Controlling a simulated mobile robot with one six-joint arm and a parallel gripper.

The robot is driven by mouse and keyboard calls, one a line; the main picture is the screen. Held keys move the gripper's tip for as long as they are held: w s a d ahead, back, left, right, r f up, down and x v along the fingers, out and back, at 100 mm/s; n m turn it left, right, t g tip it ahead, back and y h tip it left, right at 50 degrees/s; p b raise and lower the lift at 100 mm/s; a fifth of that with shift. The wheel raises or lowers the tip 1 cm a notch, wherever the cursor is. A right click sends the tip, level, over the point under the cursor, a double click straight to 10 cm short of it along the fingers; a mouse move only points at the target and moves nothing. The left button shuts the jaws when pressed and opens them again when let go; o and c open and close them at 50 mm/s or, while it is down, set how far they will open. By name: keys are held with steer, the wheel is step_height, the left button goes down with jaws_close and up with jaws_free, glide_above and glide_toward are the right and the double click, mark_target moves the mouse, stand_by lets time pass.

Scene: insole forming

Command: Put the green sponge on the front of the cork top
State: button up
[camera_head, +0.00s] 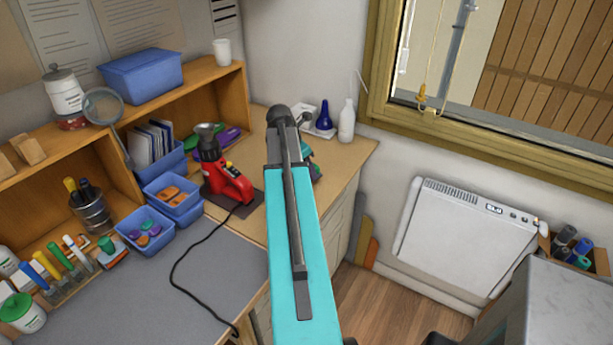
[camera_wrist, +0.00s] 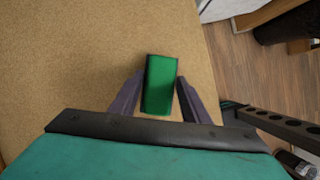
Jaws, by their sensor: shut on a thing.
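The green sponge (camera_wrist: 160,88) is a small upright-looking block in the middle of the wrist view. My gripper (camera_wrist: 160,80) is shut on it, with one dark finger on each side. The tan cork top (camera_wrist: 70,60) fills the left and middle of the wrist view beneath the sponge, and its edge runs down to the right of it. I cannot tell whether the sponge touches the cork. In the head view the cork top (camera_head: 352,152) shows beside my turquoise arm, which hides my gripper and the sponge.
A red machine (camera_head: 228,182) with a black cable stands left of my arm. A white bottle (camera_head: 346,121) and a blue bottle (camera_head: 324,116) stand at the back. Blue bins (camera_head: 150,238) and a grey mat (camera_head: 205,265) lie left. Wooden floor (camera_head: 375,305) lies beyond the right edge.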

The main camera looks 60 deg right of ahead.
steer(key=shift+f+p, duration=0.85)
steer(key=shift+f, duration=0.9)
steer(key=o, duration=0.9)
steer(key=shift+o, duration=0.2)
steer(key=shift+r, duration=0.1)
steer(key=b+v, duration=0.3)
steer(key=v, duration=0.8)
steer(key=shift+a+r, duration=0.25)
steer(key=shift+r, duration=0.1)
